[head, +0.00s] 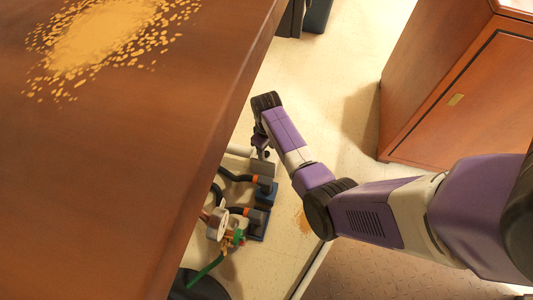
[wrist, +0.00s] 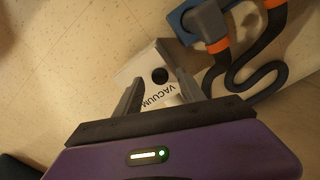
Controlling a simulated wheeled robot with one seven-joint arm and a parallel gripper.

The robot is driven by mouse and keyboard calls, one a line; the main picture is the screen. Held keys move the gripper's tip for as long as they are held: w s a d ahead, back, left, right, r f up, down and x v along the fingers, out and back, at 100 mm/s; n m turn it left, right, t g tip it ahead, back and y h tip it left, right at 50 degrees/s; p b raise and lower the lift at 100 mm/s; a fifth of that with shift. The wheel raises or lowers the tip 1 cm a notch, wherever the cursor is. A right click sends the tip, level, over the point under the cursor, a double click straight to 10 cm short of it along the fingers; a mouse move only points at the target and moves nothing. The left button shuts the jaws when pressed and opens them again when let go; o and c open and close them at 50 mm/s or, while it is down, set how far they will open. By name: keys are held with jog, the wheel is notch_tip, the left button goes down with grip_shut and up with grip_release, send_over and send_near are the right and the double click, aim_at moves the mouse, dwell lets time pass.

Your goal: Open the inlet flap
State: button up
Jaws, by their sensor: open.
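I cannot tell whether that spot is a hole or a knob, nor make out the flap's edge. My gripper (wrist: 158,80) is open, its two grey fingers on either side of the box's near part with nothing clearly held. Contact is not clear. In the head view my gripper (head: 262,152) points down beside the table, and the inlet is mostly hidden there.
Blue blocks with grey plugs and orange-collared black hoses (wrist: 232,45) sit close by on the right in the wrist view. A brown table (head: 150,150) with a yellow-orange patch overhangs the left.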

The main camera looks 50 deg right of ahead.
jog(key=shift+f, duration=0.7)
grip_shut()
dwell(1.0)
